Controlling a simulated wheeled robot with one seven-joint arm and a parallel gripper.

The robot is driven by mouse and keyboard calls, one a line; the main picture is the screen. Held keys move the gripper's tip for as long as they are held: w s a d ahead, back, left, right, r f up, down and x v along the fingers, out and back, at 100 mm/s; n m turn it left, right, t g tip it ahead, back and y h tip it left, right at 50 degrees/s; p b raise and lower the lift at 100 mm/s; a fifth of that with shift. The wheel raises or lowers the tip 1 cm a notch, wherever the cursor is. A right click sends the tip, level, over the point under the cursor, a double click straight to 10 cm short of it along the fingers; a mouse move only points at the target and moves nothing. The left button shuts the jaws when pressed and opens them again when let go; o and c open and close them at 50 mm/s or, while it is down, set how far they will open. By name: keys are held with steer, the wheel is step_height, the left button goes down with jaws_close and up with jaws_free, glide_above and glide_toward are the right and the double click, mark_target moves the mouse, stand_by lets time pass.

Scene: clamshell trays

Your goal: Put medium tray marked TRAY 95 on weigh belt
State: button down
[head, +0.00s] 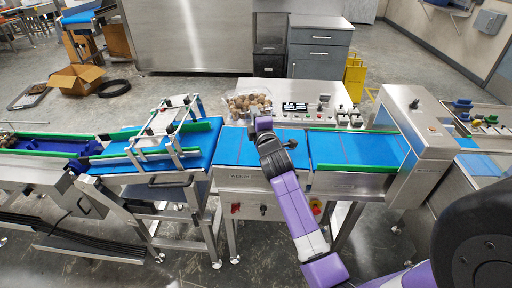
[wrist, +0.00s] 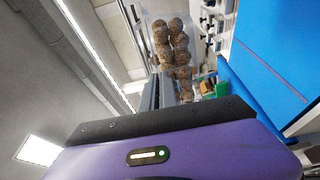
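A clear clamshell tray (head: 248,104) full of brown round items is at the end of my gripper (head: 262,124) in the head view. It appears raised above the back edge of the blue weigh belt (head: 232,148). In the wrist view the tray (wrist: 172,45) extends out from the dark fingers of my gripper (wrist: 168,90), which look closed on its near end. No mark on the tray can be read, so I cannot tell if it is TRAY 95. My forearm covers part of the weigh belt.
A control panel (head: 297,107) with buttons stands behind the belt. A metal guide frame (head: 166,122) stands over the infeed belt at left. A grey housing (head: 415,125) spans the line at right. Blue belt (head: 350,148) right of my arm is clear.

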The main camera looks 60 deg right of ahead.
step_height(320, 180, down, 14)
steer(key=b, duration=0.7)
steer(key=shift+f, duration=0.1)
steer(key=c, duration=2.1)
jaws_free()
steer(key=shift+f, duration=0.25)
steer(key=o, duration=0.5)
steer(key=shift+c, duration=0.2)
steer(key=shift+r, duration=0.1)
